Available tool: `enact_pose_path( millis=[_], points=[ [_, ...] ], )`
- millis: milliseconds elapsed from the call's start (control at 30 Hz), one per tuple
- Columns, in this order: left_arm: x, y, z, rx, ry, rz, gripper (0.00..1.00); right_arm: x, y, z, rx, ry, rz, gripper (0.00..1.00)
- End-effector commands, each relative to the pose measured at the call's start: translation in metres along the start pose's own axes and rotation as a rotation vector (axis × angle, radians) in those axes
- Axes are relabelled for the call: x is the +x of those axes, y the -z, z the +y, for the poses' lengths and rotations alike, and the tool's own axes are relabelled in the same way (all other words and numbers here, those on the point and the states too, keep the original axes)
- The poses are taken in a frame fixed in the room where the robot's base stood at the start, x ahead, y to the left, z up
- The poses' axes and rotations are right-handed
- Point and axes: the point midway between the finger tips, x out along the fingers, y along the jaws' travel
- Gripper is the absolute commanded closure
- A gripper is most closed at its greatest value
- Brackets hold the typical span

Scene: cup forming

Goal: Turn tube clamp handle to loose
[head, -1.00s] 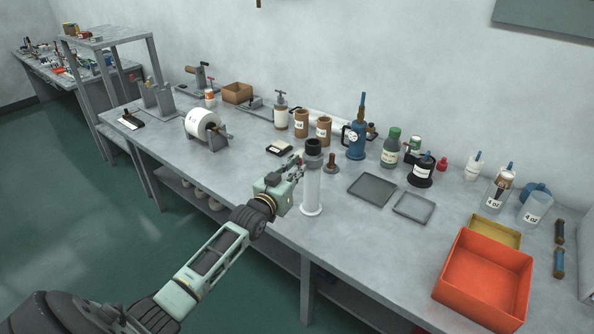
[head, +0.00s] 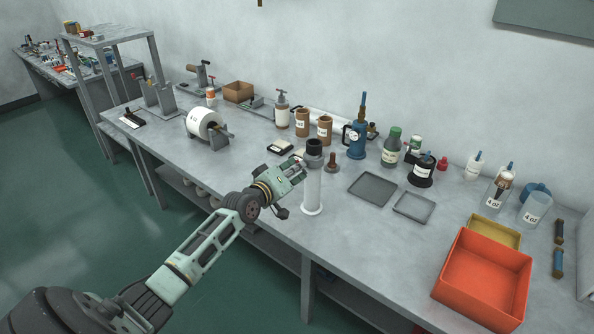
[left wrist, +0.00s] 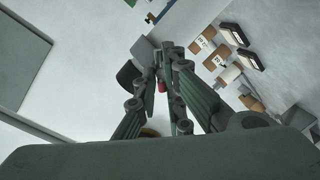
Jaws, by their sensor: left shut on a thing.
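A white upright tube (head: 313,190) with a round foot stands near the front edge of the bench. A dark grey clamp (head: 314,160) with a black top sits around its upper end. My left gripper (head: 299,163) reaches in from the left, beside the clamp, with its fingers closed at the clamp's left side. A small red part, which looks like the tip of the clamp handle (left wrist: 162,87), shows between the fingers in the left wrist view. The fingers hide most of the handle, so its exact angle cannot be told. My right gripper is not in view.
A grey tray (head: 372,188) lies farther right, and an orange box (head: 482,278) is at the front right. A white roll on a stand (head: 202,124) is at the left. Bare bench lies left of the tube.

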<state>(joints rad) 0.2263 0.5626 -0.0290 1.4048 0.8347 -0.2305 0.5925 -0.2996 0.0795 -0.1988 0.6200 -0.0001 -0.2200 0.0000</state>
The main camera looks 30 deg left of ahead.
Motion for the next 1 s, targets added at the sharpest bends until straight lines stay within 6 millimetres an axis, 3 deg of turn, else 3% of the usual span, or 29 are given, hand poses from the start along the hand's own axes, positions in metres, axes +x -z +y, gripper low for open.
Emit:
enact_pose_path(
  millis=[500,1000],
  points=[
    [0.001,0.001,-0.004,-0.454,0.0,-0.09,1.0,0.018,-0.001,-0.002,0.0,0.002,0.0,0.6],
    [0.001,0.002,-0.005,-0.674,0.001,-0.133,1.0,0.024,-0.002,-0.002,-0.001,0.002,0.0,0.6]
  ],
)
